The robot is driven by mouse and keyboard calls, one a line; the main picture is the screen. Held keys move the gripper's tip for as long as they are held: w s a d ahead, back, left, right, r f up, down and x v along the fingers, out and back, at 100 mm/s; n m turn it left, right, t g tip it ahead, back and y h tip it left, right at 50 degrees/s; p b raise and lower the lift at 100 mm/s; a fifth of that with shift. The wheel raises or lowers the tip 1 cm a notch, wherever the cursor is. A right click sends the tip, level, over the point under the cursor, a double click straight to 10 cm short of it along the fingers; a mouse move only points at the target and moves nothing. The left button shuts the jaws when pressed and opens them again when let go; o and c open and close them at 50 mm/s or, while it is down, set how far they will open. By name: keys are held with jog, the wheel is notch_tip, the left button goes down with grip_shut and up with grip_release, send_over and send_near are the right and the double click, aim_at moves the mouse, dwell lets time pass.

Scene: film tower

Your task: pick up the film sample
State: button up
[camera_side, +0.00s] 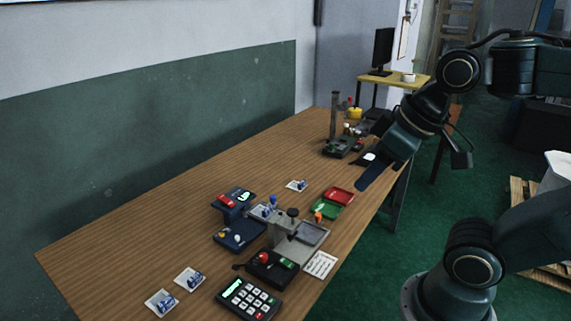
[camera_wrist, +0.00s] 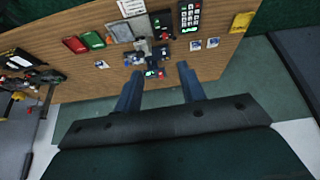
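No single piece is clearly marked as the film sample. Three small white cards with blue marks look like candidates: one (camera_side: 297,185) lies mid-table near the back, and two more, a middle one (camera_side: 190,279) and a front one (camera_side: 161,303), lie at the front left. In the wrist view the lone card (camera_wrist: 101,64) is left of the fingers and the pair (camera_wrist: 195,45) (camera_wrist: 212,42) is at the upper right. My gripper (camera_side: 370,178) hangs above the table's right side, well clear of the cards. The wrist view shows its fingers (camera_wrist: 159,70) wide apart with nothing between them.
A grey stand with a plate (camera_side: 312,234) is mid-table, with dark blue boxes (camera_side: 238,235) beside it. A red tray (camera_side: 340,195), green tray (camera_side: 325,208), button box (camera_side: 275,266) and keypad (camera_side: 249,299) surround it. A tall post device (camera_side: 334,118) stands farther back. The table's left side is clear.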

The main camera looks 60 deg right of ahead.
jog(key=w+d+r+n+g, duration=0.15)
jog(key=w+n, duration=0.25)
jog(key=w, duration=0.7)
jog(key=n+g, duration=0.4)
jog(key=n, duration=0.9)
send_over(268, 208)
jog(key=shift+w+f, duration=0.1)
jog(key=shift+f, duration=14.5)
jog(key=shift+f, duration=2.55)
